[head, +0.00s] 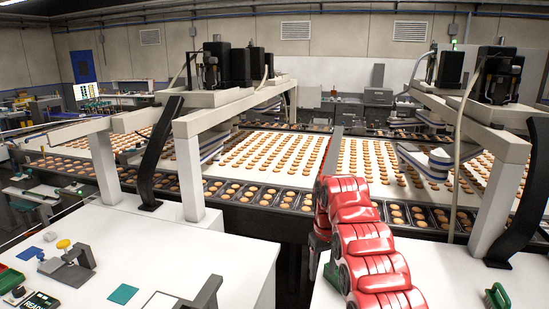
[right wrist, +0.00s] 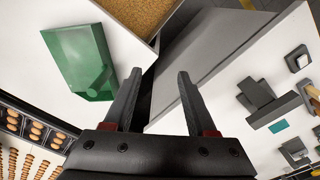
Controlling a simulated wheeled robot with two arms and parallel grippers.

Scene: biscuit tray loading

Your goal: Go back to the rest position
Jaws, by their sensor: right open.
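My right arm is red and rises from the bottom of the head view at right of centre. Its far end bends down towards the gap between the two white tables, and the gripper there is mostly hidden by the arm. In the right wrist view my right gripper (right wrist: 157,72) has its two dark fingers apart with nothing between them. A green holder (right wrist: 80,62) lies on a white surface to the left of the fingers, apart from them. My left gripper is in neither view.
White tables (head: 150,250) stand at the front. Behind them runs a conveyor with biscuits and dark trays (head: 265,195). White gantry frames (head: 188,165) with black braces (head: 152,160) rise over the tables. A brown-filled bin (right wrist: 145,12) is near the fingers. A small device (head: 68,265) stands at left.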

